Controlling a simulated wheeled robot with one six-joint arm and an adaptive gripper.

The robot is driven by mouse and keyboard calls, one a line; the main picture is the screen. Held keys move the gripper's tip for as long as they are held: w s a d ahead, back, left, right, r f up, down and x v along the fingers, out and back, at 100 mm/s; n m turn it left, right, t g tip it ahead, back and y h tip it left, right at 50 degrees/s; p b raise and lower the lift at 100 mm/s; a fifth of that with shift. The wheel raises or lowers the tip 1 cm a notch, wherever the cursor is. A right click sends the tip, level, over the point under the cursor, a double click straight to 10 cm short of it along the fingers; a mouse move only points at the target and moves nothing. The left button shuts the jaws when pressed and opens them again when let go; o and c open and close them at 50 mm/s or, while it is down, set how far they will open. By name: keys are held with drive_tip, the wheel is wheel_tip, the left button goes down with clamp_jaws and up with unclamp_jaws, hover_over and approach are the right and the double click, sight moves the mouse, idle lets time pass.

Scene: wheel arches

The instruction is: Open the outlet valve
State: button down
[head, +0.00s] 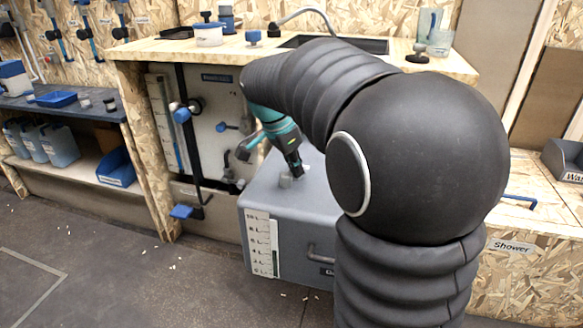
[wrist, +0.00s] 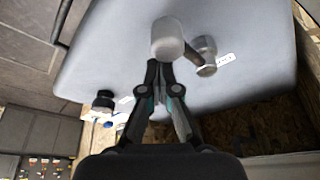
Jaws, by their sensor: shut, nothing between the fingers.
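A pale grey knob (wrist: 167,38) stands on top of a grey tank (wrist: 110,45), joined to a metal fitting (wrist: 207,55) beside a small white label too small to read. In the head view the grey tank (head: 257,203) is below my gripper (head: 297,172), and the knob (head: 286,181) shows beside the fingertips. In the wrist view my gripper (wrist: 160,72) is shut and empty, its tips just short of the knob in the picture; I cannot tell whether they touch. No readable label marks the outlet valve.
A panel left of the tank carries blue handles (head: 183,115) and pipes. A wooden counter (head: 150,53) with a sink (head: 345,42) stands behind. A blue-topped bench (head: 70,110) is at the left. The floor (head: 120,270) in front is mostly clear.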

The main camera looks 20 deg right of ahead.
sight(311, 192)
drive_tip(key=shift+a, duration=0.15)
idle(0.3)
drive_tip(key=shift+d, duration=0.5)
drive_tip(key=d, duration=0.3)
drive_tip(key=shift+s, duration=0.35)
drive_tip(key=p+v, duration=0.1)
drive_tip(key=v, duration=0.9)
drive_tip(key=shift+w, duration=0.6)
